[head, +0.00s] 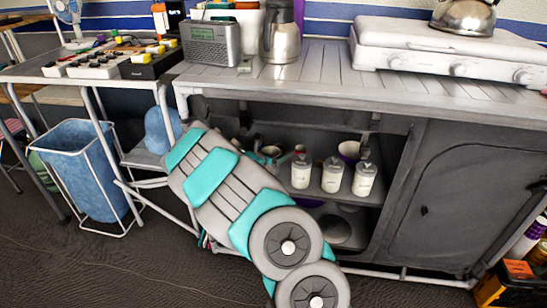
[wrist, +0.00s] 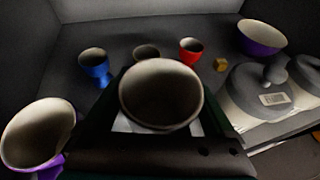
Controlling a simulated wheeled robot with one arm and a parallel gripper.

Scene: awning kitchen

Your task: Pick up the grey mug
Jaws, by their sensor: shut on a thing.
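The grey mug (wrist: 160,92) shows in the wrist view, its round mouth facing the camera. My gripper (wrist: 160,127) is shut on it, with the dark fingers on either side of the mug's body. The mug's lower part is hidden by its rim and the fingers, so I cannot tell whether it touches the shelf. In the head view my arm reaches into the open cabinet and hides the gripper and the held mug.
Around the mug stand a blue cup (wrist: 95,66), a dark cup (wrist: 146,52), a red cup (wrist: 191,50), a purple bowl (wrist: 262,36) and a purple-and-white cup (wrist: 38,135). Lidded canisters (wrist: 258,92) stand close at right. The cabinet's countertop (head: 290,77) lies above.

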